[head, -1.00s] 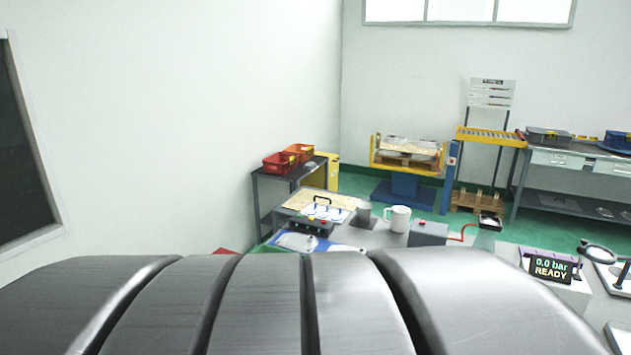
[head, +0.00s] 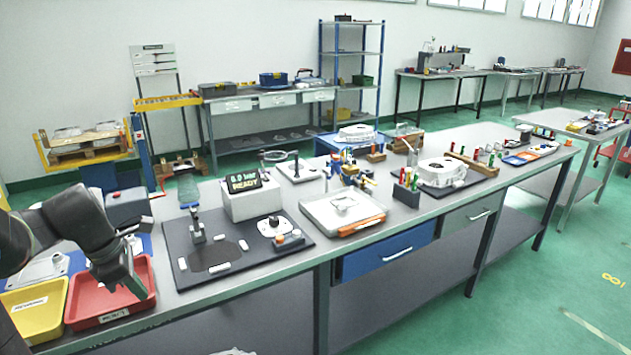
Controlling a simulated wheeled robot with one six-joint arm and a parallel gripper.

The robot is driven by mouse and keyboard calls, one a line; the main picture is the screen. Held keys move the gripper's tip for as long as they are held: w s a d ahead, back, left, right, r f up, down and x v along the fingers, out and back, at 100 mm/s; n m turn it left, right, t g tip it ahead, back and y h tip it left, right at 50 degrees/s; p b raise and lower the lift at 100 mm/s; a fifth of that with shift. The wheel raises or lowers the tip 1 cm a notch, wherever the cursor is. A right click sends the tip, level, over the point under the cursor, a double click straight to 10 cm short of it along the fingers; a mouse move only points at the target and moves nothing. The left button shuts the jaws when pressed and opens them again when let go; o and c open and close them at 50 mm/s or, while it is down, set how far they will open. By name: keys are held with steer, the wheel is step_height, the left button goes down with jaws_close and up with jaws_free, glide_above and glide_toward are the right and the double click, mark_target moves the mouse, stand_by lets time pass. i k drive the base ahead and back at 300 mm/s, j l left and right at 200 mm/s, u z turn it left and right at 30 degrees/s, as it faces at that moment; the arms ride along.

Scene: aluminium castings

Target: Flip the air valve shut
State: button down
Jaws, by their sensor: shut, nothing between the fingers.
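My gripper (head: 133,288) hangs from the dark arm at the lower left, over the red tray (head: 90,318); its fingers point down, are shut and hold nothing. To its right is a dark mat (head: 190,275) with a small upright metal fixture (head: 197,228), a round white part (head: 270,227) and a low grey block with an orange knob (head: 290,240). Behind the mat a grey box with a display (head: 245,184) reads "0.0 bar READY". The air valve is too small to single out, and I cannot tell its lever position.
A yellow tray (head: 35,308) lies left of the red one. A white tray with an orange-edged front (head: 345,210) sits right of the mat. Fixtures and castings crowd the bench farther right. The green floor (head: 480,315) in front is clear.

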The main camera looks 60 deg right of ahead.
mark_target(369, 181)
steer(key=k+l, duration=0.1)
steer(key=l, duration=0.35)
steer(key=k+l, duration=0.1)
steer(key=l, duration=0.35)
steer(key=k+l, duration=0.1)
steer(key=l, duration=0.35)
steer(key=k+l, duration=0.1)
steer(key=l, duration=0.35)
steer(key=k+l, duration=0.1)
steer(key=l, duration=0.35)
steer(key=k+l, duration=0.1)
steer(key=l, duration=0.35)
steer(key=k+l, duration=0.1)
steer(key=l, duration=0.35)
steer(key=i+l, duration=0.15)
steer(key=l, duration=0.2)
steer(key=i+l, duration=0.1)
steer(key=l, duration=0.25)
steer(key=i+l, duration=0.15)
steer(key=l, duration=0.25)
